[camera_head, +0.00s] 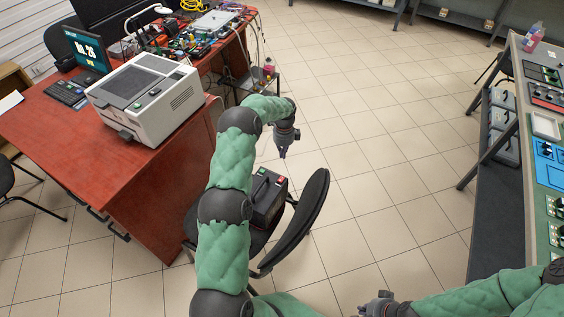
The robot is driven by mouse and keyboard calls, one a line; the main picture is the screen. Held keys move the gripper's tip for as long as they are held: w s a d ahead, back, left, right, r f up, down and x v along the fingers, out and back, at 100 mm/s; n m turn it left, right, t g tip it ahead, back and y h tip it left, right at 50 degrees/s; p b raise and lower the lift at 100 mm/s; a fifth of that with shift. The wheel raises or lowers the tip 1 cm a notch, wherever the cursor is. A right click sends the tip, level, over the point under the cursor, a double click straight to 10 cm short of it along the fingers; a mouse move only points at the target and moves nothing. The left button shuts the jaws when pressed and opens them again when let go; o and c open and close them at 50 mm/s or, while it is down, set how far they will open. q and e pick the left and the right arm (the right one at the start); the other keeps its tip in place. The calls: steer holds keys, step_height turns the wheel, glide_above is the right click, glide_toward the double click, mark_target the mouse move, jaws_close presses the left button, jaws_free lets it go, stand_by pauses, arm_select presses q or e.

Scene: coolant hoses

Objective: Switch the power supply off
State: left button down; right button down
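A black box with a carry handle, which looks like the power supply (266,198), sits on a black chair. A red and a green button show on its top right part, and my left arm partly covers its left side. My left gripper (282,153) hangs above and slightly to the right of the box, apart from it and pointing down. Its fingers look closed to one narrow tip, with nothing held.
The black chair (303,226) has its backrest just right of the box. A red desk (62,150) at left holds a pale machine (147,98), a monitor (87,50) and electronics. A workbench (517,92) stands at right. The tiled floor between is clear.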

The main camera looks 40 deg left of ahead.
arm_select(q)
steer(key=s+n+t+b, duration=0.1)
steer(key=n, duration=0.5)
steer(key=s+n+t+b, duration=0.1)
steer(key=n, duration=0.4)
steer(key=s+n+t+b, duration=0.1)
steer(key=s+n+b, duration=0.1)
steer(key=n, duration=0.4)
steer(key=shift+d+r+n, duration=0.1)
steer(key=shift+d+n, duration=0.1)
steer(key=shift+n, duration=0.1)
steer(key=b, duration=0.4)
glide_toward(281, 179)
steer(key=x, duration=0.5)
steer(key=shift+w, duration=0.35)
steer(key=shift+s+f, duration=0.1)
steer(key=shift+f, duration=0.75)
